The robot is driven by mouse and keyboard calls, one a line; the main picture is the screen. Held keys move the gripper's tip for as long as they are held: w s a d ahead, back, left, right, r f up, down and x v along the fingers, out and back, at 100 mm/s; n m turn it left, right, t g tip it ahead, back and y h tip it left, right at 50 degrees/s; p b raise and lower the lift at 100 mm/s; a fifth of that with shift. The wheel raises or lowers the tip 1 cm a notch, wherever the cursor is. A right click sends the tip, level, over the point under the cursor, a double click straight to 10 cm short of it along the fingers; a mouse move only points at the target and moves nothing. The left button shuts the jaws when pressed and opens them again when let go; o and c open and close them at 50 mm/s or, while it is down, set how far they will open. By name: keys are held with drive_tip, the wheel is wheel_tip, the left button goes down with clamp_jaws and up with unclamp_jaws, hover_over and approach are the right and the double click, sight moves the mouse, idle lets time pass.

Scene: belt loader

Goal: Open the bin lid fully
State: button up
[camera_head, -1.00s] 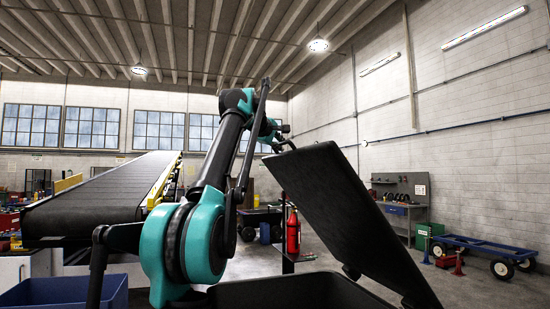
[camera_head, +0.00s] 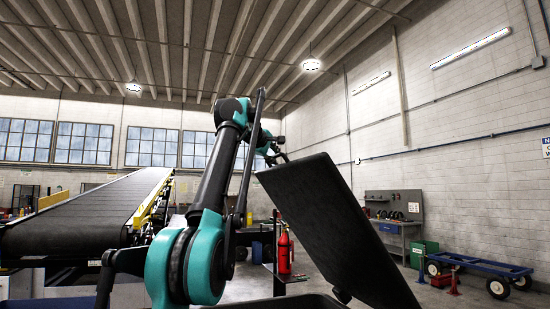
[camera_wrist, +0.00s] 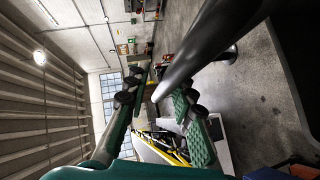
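The bin lid (camera_head: 335,225) is a flat dark panel standing steeply tilted, raised above the dark bin (camera_head: 285,302), whose rim just shows at the bottom of the head view. My gripper (camera_head: 277,155) is at the lid's upper left edge. In the wrist view my gripper (camera_wrist: 160,105) has its fingers spread apart, with a green pad on the right one. A dark rounded bar (camera_wrist: 205,50) reaches down between the fingers. I cannot tell whether it is part of the lid or whether the fingers touch it.
A conveyor belt (camera_head: 85,215) slopes up on the left. A red fire extinguisher (camera_head: 284,252) stands behind the lid.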

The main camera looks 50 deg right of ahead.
drive_tip(key=shift+o, duration=0.4)
drive_tip(key=shift+a, duration=0.1)
drive_tip(key=v, duration=1.2)
